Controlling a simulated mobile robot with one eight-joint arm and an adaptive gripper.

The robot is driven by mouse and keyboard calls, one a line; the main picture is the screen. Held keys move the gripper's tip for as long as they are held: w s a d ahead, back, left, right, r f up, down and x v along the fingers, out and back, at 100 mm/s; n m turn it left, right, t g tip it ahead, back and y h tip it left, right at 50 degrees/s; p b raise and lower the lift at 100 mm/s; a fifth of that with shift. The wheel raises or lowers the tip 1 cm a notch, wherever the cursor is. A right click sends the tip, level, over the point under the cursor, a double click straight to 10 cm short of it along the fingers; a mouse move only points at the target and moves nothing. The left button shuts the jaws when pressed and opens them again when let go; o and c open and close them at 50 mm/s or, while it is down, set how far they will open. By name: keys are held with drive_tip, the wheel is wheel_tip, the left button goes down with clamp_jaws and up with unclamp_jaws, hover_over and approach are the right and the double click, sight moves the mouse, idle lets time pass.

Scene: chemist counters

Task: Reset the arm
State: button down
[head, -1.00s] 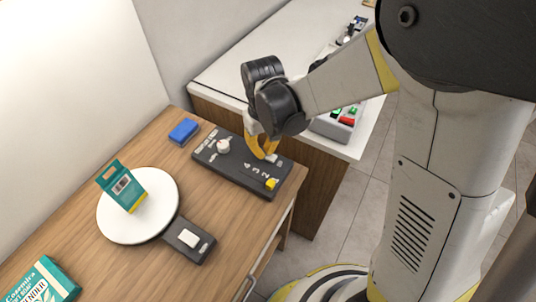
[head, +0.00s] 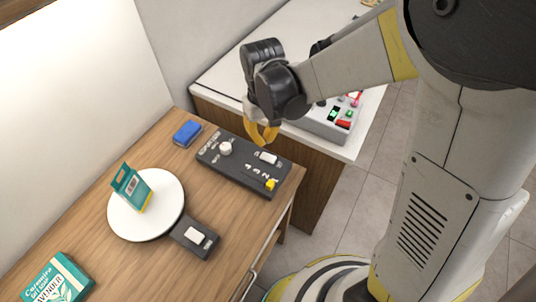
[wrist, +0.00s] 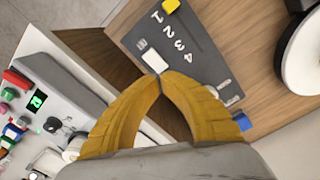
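My gripper (head: 263,137) has yellow fingers and hangs above the far edge of a dark control panel (head: 230,172) on the wooden counter. In the wrist view the fingertips (wrist: 159,76) meet, with nothing visible between them. The panel has a white knob (head: 225,148), a white rocker switch (head: 268,158), a yellow slider (head: 270,184) and the numbers 1 to 4. In the wrist view the white switch (wrist: 154,60) shows just beyond the fingertips; the fingers look apart from it.
A round white plate device (head: 125,222) with a green box (head: 132,187) on it stands left of the panel. A blue block (head: 187,132) and a lavender box (head: 58,280) lie nearby. A grey device (head: 325,125) with coloured buttons sits on the white counter (head: 235,85).

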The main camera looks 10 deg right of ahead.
idle(0.3)
drive_tip(key=s+d+r+m+t+b, duration=0.2)
drive_tip(key=s+d+r+m+t, duration=0.2)
drive_tip(key=s+d+r+t, duration=0.3)
drive_tip(key=s+d+r, duration=0.3)
drive_tip(key=d+r, duration=0.1)
drive_tip(key=d, duration=0.2)
drive_tip(key=shift+s+d+r, duration=0.25)
drive_tip(key=shift+s+r, duration=0.15)
